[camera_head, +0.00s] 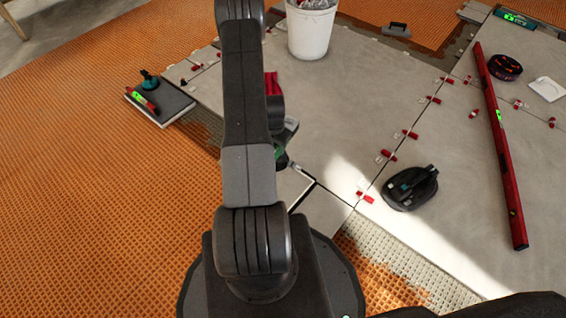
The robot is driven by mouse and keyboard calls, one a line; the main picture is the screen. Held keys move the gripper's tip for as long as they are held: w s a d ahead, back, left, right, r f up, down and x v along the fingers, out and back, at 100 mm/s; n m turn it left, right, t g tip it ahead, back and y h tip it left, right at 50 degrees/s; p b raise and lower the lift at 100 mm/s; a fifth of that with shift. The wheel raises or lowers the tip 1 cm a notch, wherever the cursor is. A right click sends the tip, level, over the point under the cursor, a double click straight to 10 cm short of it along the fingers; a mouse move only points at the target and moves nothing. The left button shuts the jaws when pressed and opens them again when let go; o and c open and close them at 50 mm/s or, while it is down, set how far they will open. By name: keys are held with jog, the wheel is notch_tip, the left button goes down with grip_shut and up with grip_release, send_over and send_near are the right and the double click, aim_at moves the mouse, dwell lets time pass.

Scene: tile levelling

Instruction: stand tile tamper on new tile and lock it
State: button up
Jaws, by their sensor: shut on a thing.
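My arm runs up the middle of the view, and its links hide most of my gripper (290,128). Its fingertips do not show. Just below it, a small dark and green part of a held thing (281,156) peeks out beside the arm; too little shows to tell whether it is the tile tamper. Under it is a grey tile (325,211) in the floor corner, bordered by dark joints and partly hidden by my arm. A black tool with an oval base, top handle and teal part (410,188) stands on the grey tiles to the right.
A long red level (499,140) lies on the right tiles. Several red clips (388,155) line the joints. A white bucket (310,32) stands at the back. A separate tile (171,106) at left carries a small level and a teal tool (149,79). Orange matting (80,190) covers the left floor.

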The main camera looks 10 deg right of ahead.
aim_at(283, 158)
jog(key=s+f, duration=0.1)
jog(key=f, duration=0.1)
jog(key=s+d+f+m, duration=0.1)
jog(key=f, duration=0.1)
jog(key=s+d+f+m, duration=0.1)
jog(key=f, duration=0.1)
jog(key=shift+d+f, duration=0.15)
jog(key=shift+f, duration=0.2)
notch_tip(283, 158, down, 6)
jog(key=b, duration=0.3)
jog(key=shift+f, duration=0.15)
jog(key=shift+s, duration=0.1)
jog(key=shift+f+b, duration=0.8)
jog(key=shift+b, duration=0.4)
dwell(1.6)
jog(key=o, duration=1.2)
notch_tip(283, 158, up, 14)
jog(key=p, duration=0.4)
jog(key=shift+p, duration=0.4)
